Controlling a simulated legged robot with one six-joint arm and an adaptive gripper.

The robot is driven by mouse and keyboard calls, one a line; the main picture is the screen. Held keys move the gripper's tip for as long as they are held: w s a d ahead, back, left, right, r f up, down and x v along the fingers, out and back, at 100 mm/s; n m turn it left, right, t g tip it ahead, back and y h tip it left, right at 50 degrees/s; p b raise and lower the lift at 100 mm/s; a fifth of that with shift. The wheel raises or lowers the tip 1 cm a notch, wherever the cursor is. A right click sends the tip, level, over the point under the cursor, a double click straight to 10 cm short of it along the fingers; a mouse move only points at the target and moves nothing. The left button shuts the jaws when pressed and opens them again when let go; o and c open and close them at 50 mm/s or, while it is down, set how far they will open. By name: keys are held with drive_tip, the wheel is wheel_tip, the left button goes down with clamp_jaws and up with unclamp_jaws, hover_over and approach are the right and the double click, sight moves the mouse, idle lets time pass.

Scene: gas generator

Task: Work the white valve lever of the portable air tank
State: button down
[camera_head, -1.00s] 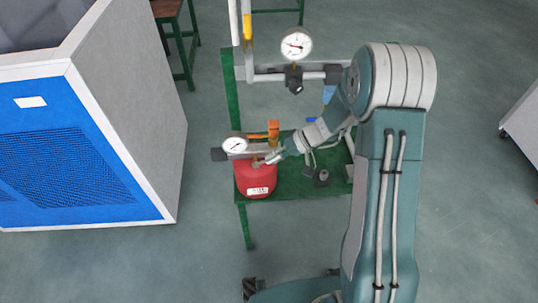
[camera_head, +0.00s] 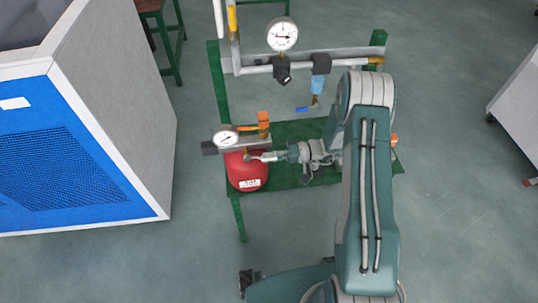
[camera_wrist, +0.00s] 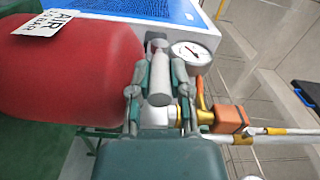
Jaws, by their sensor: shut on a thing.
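The red air tank (camera_head: 247,172) with a white label sits on the green stand's left end. It fills the left of the wrist view (camera_wrist: 75,70). A grey manifold with a round gauge (camera_head: 226,138) lies over the tank; the gauge also shows in the wrist view (camera_wrist: 191,54). My gripper (camera_head: 262,157) reaches in from the right, just above the tank. In the wrist view, my gripper's fingers (camera_wrist: 158,85) are on both sides of the white valve lever (camera_wrist: 160,72), shut on it. The lever is mostly hidden in the head view.
An orange valve handle (camera_head: 263,120) stands right behind the manifold and shows close to the right finger in the wrist view (camera_wrist: 229,119). Pipes with another gauge (camera_head: 282,36) and a blue-handled valve (camera_head: 303,109) run behind. A blue-fronted cabinet (camera_head: 145,110) stands left. The floor in front is clear.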

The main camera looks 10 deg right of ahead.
drive_tip(key=shift+f, duration=0.25)
drive_tip(key=c, duration=0.6)
unclamp_jaws()
drive_tip(key=shift+o, duration=0.2)
drive_tip(key=shift+d+r, duration=0.1)
drive_tip(key=shift+d, duration=0.15)
drive_tip(key=d, duration=1.1)
drive_tip(key=shift+w+d+f, duration=0.15)
drive_tip(key=shift+d+f, duration=0.05)
drive_tip(key=shift+d, duration=0.1)
